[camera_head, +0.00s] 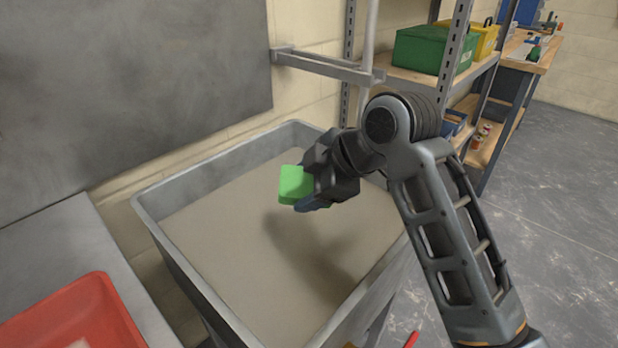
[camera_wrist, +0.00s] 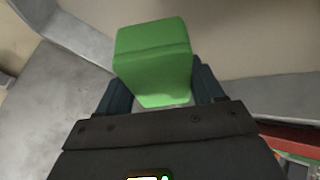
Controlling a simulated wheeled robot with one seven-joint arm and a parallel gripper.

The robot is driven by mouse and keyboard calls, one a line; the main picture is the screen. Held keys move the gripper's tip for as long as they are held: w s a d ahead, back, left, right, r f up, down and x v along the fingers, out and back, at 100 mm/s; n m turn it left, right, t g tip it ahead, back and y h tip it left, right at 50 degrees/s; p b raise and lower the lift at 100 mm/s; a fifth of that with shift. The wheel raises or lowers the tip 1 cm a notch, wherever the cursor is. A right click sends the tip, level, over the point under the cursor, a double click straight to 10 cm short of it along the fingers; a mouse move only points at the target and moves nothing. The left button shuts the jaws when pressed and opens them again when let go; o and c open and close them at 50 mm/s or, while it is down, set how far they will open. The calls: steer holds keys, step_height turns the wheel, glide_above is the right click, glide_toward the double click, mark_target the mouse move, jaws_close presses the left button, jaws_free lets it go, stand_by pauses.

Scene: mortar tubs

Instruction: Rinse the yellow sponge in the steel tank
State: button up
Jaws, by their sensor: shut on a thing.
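A green block (camera_head: 296,184), sponge-like in shape, is held in my gripper (camera_head: 305,190); I see no yellow sponge. My gripper is shut on one end of the block, with a dark finger on each side of it in the wrist view (camera_wrist: 152,55). The grey tank (camera_head: 225,169) stands below, with a flat beige-grey surface inside, perhaps cloudy liquid. The block is over the inside of the tank, apart from its walls. A shadow lies on the surface under my arm, and the block looks above that surface.
A red tray (camera_head: 88,300) lies on a grey counter (camera_head: 135,285) left of the tank. A metal wall bracket (camera_head: 325,66) juts out behind the tank. Shelving at the back right holds a green case (camera_head: 420,48) and a yellow case (camera_head: 486,40). The floor at right is clear.

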mark_target(295, 168)
steer(key=shift+f+b, duration=3)
steer(key=shift+f, duration=3)
steer(key=shift+r, duration=0.1)
steer(key=shift+r+p, duration=6.9)
steer(key=shift+r, duration=1.45)
steer(key=shift+r, duration=0.1)
step_height(295, 168, up, 4)
steer(key=p, duration=0.3)
